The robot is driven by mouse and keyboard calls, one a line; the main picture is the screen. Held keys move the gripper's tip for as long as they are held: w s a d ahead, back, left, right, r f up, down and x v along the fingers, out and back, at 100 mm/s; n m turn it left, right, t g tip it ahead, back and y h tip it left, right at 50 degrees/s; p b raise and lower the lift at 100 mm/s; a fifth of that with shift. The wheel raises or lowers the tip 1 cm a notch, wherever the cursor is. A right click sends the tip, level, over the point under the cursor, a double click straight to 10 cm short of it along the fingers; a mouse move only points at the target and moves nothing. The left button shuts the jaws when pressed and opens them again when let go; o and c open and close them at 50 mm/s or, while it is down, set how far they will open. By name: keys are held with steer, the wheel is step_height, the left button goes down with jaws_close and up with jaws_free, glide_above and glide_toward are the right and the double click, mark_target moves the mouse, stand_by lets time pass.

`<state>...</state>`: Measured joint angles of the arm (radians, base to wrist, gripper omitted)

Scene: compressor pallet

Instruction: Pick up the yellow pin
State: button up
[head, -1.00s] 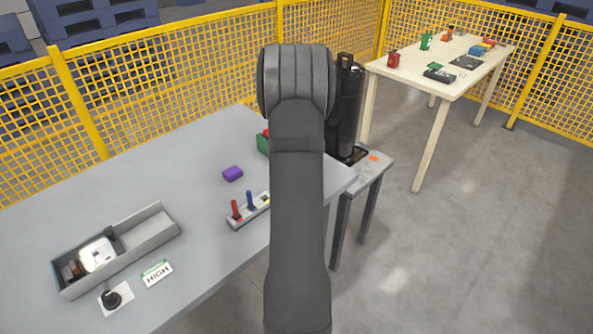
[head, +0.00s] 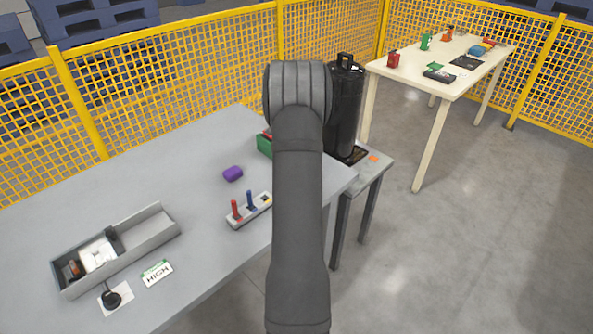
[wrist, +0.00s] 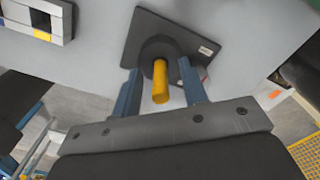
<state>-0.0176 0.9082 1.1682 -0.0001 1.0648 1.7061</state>
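The yellow pin (wrist: 160,82) stands in a round black socket on a dark plate (wrist: 140,42) in the wrist view. My gripper (wrist: 161,72) is open, with one blue finger on each side of the pin. There is a gap between each finger and the pin. In the head view my arm hides the pin and the gripper.
A grey pin holder (head: 236,220) carries a red pin (head: 236,209) and a blue pin (head: 250,200). A purple block (head: 233,173), a green box (head: 264,146) and a grey tray (head: 150,243) are on the table. A black cylinder (head: 345,105) stands beside my arm.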

jaws_close()
steer(key=shift+r, duration=0.1)
